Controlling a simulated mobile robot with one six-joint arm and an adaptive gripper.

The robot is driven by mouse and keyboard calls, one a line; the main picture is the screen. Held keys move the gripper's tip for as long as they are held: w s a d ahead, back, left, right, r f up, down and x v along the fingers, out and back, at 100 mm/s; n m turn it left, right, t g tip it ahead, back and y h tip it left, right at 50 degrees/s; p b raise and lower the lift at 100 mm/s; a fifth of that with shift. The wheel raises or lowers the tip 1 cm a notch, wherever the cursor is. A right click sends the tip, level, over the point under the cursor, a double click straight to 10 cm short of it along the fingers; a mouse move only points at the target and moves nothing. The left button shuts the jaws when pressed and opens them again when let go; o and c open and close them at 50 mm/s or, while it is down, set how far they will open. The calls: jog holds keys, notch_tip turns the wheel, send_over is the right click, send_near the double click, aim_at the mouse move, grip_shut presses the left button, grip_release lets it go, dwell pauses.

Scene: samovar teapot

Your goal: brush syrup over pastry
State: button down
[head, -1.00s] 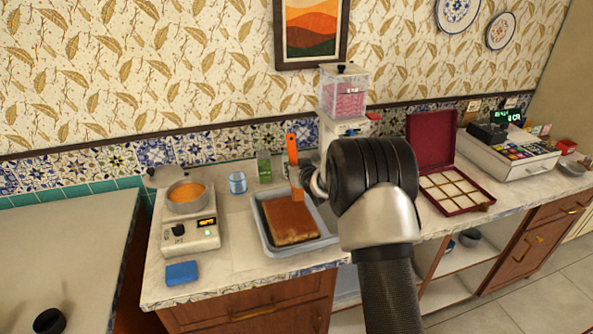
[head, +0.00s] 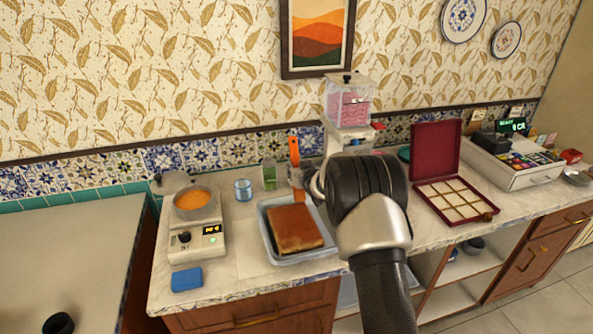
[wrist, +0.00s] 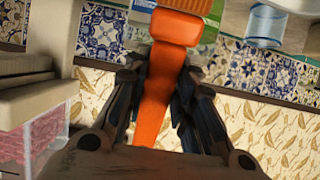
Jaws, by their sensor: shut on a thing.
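My gripper (wrist: 160,78) is shut on the orange handle of a brush (wrist: 152,112), with a dark finger on each side of it. In the head view the brush (head: 294,152) stands roughly upright, its lower end by the far edge of the pastry; I cannot tell if they touch. My arm hides most of the gripper there. The brown rectangular pastry (head: 296,229) lies in a light blue tray (head: 271,251). A pot of orange syrup (head: 194,201) sits on a white hot plate (head: 196,243) to the left.
A blue sponge (head: 186,279) lies at the counter's front left. A blue glass (head: 243,190) and a green container (head: 269,175) stand behind the tray. A dispenser with pink contents (head: 348,105) stands behind my arm. An open red box (head: 450,190) is to the right.

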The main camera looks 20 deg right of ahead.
aim_at(295, 152)
notch_tip(295, 152, up, 6)
jog(key=p, duration=0.4)
jog(key=shift+r+p, duration=0.25)
jog(key=shift+p, duration=0.1)
jog(key=shift+f, duration=0.1)
